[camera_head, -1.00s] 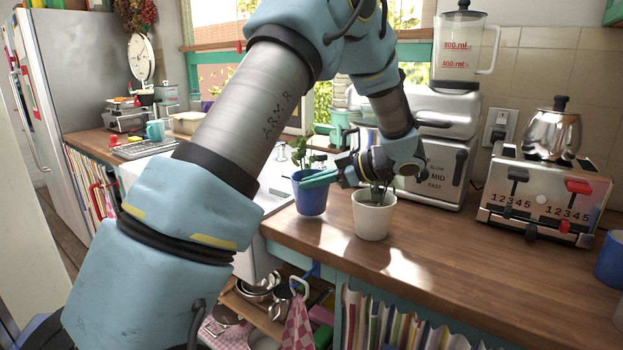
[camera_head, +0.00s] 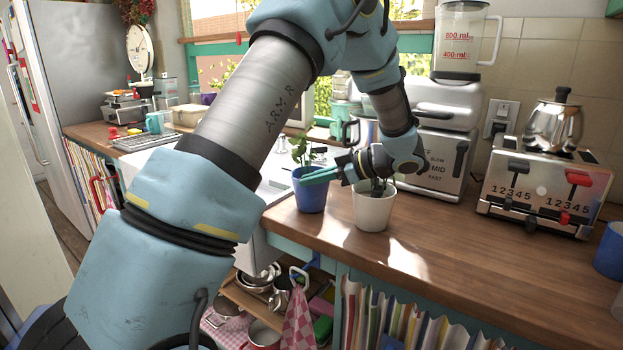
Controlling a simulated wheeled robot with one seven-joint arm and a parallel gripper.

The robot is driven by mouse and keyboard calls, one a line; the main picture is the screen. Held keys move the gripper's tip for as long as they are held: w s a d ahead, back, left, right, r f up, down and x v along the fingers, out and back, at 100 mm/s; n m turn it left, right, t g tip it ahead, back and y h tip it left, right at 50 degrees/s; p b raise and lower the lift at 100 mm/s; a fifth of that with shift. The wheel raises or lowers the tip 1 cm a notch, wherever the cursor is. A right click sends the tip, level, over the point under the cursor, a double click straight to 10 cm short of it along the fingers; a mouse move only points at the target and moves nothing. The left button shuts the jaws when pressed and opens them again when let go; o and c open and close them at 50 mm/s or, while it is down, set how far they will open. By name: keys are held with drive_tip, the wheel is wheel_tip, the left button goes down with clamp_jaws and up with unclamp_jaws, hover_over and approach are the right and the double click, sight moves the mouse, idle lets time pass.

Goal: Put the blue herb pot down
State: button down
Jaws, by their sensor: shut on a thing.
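The blue herb pot (camera_head: 311,197) with a green plant is at the left end of the wooden counter, by the sink edge. My gripper (camera_head: 318,175) is at its rim, with the teal fingers shut on it. The pot looks upright. Its base appears at counter height, but I cannot tell whether it touches the wood. A white pot (camera_head: 374,210) with a plant stands just right of the blue pot, partly under my gripper.
The counter's middle (camera_head: 450,240) is clear. Books and pans fill the shelves below.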

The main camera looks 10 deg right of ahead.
drive_tip(key=shift+f, duration=0.2)
idle(0.3)
drive_tip(key=c, duration=0.9)
unclamp_jaws()
drive_tip(key=shift+f, duration=0.1)
drive_tip(key=b+v, duration=0.3)
drive_tip(key=v, duration=0.8)
drive_tip(key=shift+a, duration=0.1)
clamp_jaws()
drive_tip(key=shift+w, duration=0.1)
idle(0.6)
